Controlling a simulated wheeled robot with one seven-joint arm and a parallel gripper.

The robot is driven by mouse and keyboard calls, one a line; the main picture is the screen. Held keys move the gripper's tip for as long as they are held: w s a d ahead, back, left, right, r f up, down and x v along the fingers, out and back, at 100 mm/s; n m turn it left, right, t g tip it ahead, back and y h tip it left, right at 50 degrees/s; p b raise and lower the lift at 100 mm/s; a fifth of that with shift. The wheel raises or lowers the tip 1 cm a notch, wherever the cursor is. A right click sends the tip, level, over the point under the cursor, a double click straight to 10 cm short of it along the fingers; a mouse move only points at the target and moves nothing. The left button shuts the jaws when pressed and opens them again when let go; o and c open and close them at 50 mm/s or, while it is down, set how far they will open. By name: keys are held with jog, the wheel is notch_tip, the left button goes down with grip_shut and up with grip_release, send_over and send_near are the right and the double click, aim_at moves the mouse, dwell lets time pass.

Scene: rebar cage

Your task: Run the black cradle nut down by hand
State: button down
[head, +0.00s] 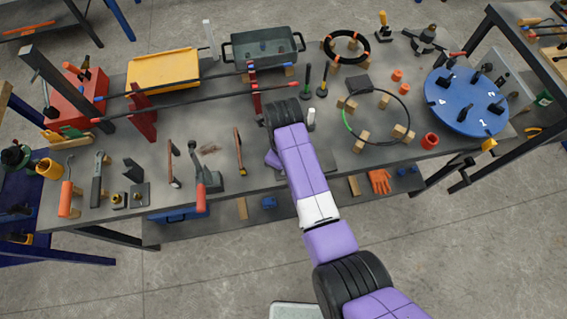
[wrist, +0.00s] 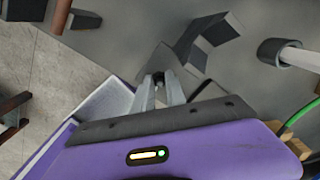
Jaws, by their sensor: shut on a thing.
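In the wrist view my gripper (wrist: 160,88) points at the grey bench top with its two pale fingers close together. A small dark piece, which looks like the black cradle nut (wrist: 158,77), sits between the fingertips. Only a little of it shows, so I cannot tell how it sits on any thread. A grey angular block (wrist: 165,60) is right at the fingertips, and a darker grey angled bracket (wrist: 195,42) stands just beyond to the right. In the head view my arm hides the fingertips and the nut.
A white rod with a dark collar (wrist: 272,52) is right of the gripper. On the bench, hand tools (head: 240,152) lie left of my arm. Two red stands (head: 142,112) carry long bars. A ringed cable (head: 376,120) and a blue round table (head: 465,112) stand right.

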jog(key=shift+d, duration=0.1)
dwell(0.4)
jog(key=c, duration=1.4)
grip_release()
jog(key=shift+o, duration=0.2)
jog(key=shift+r, duration=0.1)
jog(key=shift+r+b, duration=0.55)
jog(key=shift+r, duration=3.3)
jog(key=shift+s, duration=0.1)
